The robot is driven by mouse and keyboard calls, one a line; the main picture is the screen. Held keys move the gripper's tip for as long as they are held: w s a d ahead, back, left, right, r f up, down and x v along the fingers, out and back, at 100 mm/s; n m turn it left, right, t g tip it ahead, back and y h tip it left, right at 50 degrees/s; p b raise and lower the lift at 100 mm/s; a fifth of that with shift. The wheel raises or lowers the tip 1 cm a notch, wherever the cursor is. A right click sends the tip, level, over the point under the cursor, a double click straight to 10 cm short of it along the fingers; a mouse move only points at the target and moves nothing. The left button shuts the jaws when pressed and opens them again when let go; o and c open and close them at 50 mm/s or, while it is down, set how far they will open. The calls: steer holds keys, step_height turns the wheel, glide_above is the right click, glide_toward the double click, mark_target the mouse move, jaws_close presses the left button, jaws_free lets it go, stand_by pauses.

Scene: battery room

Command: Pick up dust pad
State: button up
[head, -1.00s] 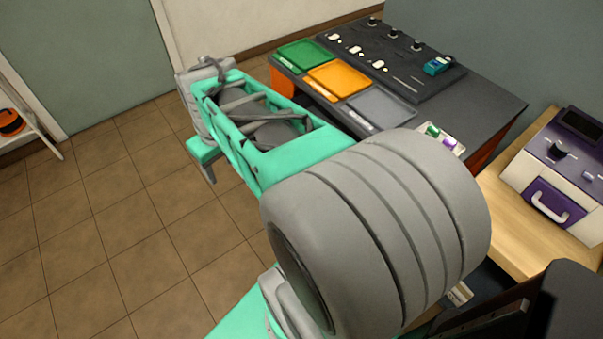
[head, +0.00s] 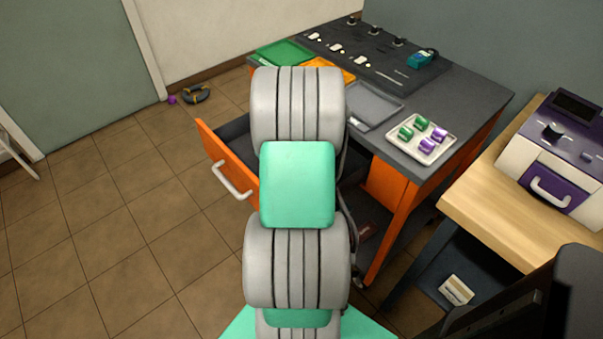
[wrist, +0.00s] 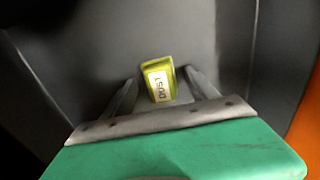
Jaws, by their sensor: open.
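The dust pad (wrist: 158,80) is a small yellow-green block with a white label reading "DUST". In the wrist view it lies on the dark grey floor of what looks like the open drawer. My gripper (wrist: 160,82) is open, with one finger on each side of the pad in the picture. I cannot tell whether the fingers touch it or how far above it they are. In the head view the orange-fronted drawer (head: 226,160) stands pulled out of the workbench. My arm covers much of the drawer there, and the pad and gripper are hidden.
The workbench (head: 460,95) carries a green tray (head: 283,52), an orange tray (head: 335,70), a grey tray (head: 373,104) and a white tray (head: 446,151) with green and purple cylinders. A wooden table (head: 490,215) stands at right.

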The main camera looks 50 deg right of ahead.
steer(key=c, duration=1.4)
steer(key=shift+r, duration=0.1)
steer(key=shift+c, duration=0.2)
